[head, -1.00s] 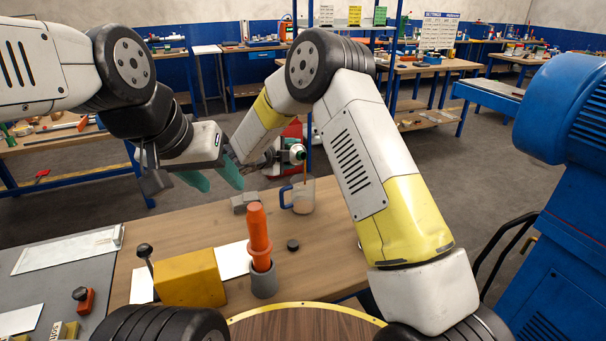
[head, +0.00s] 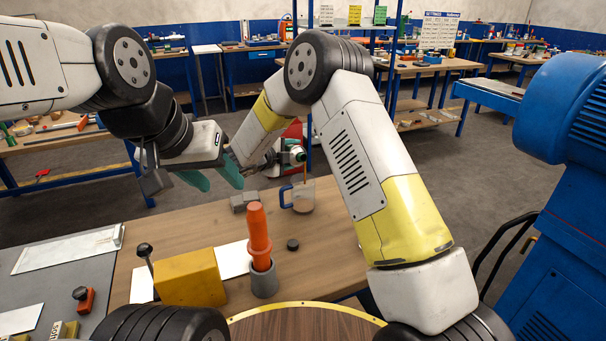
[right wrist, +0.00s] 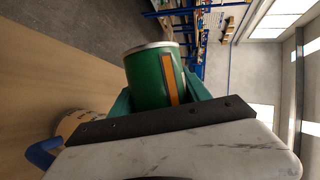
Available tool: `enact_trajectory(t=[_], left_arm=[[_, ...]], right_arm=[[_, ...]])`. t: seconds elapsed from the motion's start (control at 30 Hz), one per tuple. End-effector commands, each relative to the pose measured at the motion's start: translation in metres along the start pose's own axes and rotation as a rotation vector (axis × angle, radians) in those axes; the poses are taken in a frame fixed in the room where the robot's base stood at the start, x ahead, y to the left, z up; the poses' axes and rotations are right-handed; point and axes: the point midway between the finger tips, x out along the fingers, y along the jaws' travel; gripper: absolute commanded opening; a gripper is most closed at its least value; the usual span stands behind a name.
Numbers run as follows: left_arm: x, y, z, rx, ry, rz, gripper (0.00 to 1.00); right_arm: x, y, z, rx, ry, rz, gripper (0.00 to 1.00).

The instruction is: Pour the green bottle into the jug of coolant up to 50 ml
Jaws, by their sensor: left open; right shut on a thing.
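The green bottle (head: 291,145) is tilted on its side above the jug, its pale end toward the right. It also shows in the right wrist view (right wrist: 148,82) with an orange strip along its side. My right gripper (right wrist: 160,98) is shut on it. A thin orange-brown stream runs from the bottle down into the jug (head: 304,198), a clear vessel with a blue handle that holds some brownish liquid. The jug stands upright on the wooden table; its marks are too small to read. My left gripper (head: 214,178) is open and empty, left of the jug.
A black cap (head: 293,244) lies on the table (head: 180,228) before the jug. An orange-handled item stands in a grey cup (head: 264,281). A yellow block (head: 192,279) and grey blocks (head: 243,202) are nearby. A blue machine (head: 570,200) stands at right.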

Motion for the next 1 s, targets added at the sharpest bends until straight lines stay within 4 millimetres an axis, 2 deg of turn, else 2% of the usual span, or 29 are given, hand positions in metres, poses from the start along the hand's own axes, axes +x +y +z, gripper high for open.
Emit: enact_trajectory(t=[1.0], left_arm=[[0.0000, 0.0000, 0.0000, 0.000, 0.000, 0.000, 0.48]], right_arm=[[0.0018, 0.0033, 0.0018, 0.033, -0.009, -0.015, 0.01]])
